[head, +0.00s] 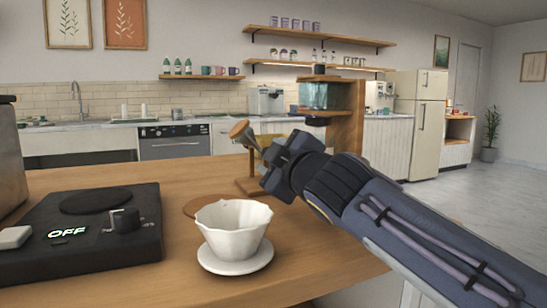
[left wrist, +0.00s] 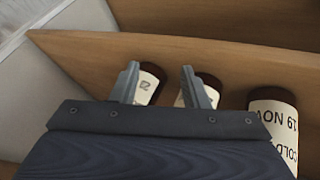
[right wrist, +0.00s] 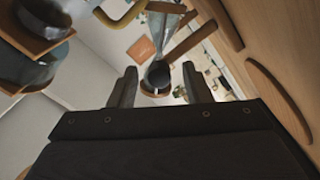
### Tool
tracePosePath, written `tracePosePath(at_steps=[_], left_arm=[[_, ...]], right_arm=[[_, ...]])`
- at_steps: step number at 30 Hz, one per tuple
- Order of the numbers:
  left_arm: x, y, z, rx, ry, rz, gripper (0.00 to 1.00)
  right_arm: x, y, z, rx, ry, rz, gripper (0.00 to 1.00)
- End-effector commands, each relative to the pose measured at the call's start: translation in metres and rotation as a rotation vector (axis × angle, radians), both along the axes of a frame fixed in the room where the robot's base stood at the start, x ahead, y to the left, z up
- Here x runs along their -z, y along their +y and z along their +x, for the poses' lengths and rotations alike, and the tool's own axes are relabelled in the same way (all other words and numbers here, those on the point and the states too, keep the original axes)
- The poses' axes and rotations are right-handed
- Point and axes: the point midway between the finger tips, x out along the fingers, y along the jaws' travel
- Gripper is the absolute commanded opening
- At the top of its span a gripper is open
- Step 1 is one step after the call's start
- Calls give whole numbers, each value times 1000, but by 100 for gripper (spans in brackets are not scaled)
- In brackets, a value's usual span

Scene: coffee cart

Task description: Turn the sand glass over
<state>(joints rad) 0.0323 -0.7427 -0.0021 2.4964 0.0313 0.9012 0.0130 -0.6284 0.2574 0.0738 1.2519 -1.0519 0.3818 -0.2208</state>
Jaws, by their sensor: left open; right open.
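The sand glass (head: 250,139) stands tilted on a wooden stand (head: 252,187) at the far side of the counter in the head view, its round wooden end cap up and to the left. My right gripper (head: 277,160) is just right of it and hides its lower part. In the right wrist view the sand glass (right wrist: 158,72), with dark sand in one bulb, appears between the open, empty fingertips (right wrist: 162,84); I cannot tell whether they touch it. My left gripper (left wrist: 160,80) is open and empty; its arm is not in the head view.
A white dripper (head: 234,228) on a saucer stands in front of the stand. A wooden tower (head: 345,115) with a glass vessel rises behind my right gripper. Labelled bottles (left wrist: 275,120) lie below my left gripper by a wooden board.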

Motion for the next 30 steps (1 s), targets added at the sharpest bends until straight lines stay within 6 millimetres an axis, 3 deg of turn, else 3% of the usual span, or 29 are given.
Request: tracePosePath(at_steps=[5,18,30], left_arm=[[-1,0,0,0,0,0,41],[-4,0,0,0,0,0,41],[-4,0,0,0,0,0,41]], right_arm=[[-2,-4,-10,-1,-4,0,44],[-1,-29,-69,1,-1,0,44],[0,-30,-72,0,0,0,44]])
